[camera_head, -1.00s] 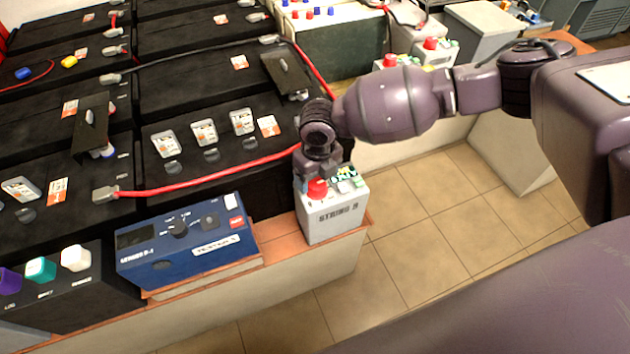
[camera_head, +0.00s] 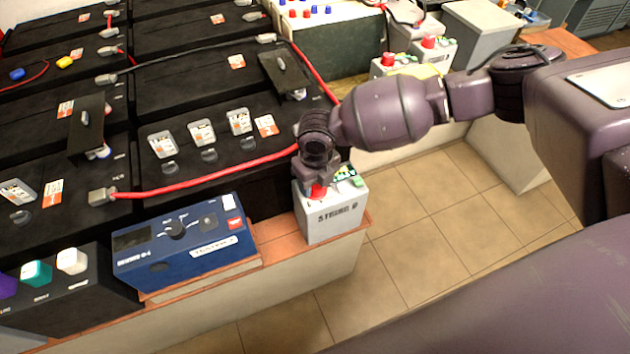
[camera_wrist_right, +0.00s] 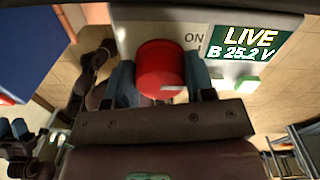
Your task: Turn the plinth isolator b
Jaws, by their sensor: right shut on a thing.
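The isolator is a light grey box (camera_head: 331,218) on the corner of the plinth, lettered on its front. Its red knob (camera_head: 318,191) shows just under my right gripper (camera_head: 318,182) in the head view. In the right wrist view the red knob (camera_wrist_right: 161,70) sits between the two fingers of my right gripper (camera_wrist_right: 160,82), which is shut on it. Beside the knob I read "ON", and a green display (camera_wrist_right: 243,45) reads "LIVE B 25.2 V".
A blue instrument box (camera_head: 180,245) stands left of the isolator on the tiled ledge. Black batteries (camera_head: 215,100) with red cables lie behind. More grey boxes with red knobs (camera_head: 428,43) stand at the back. Tiled floor (camera_head: 420,215) is clear at right.

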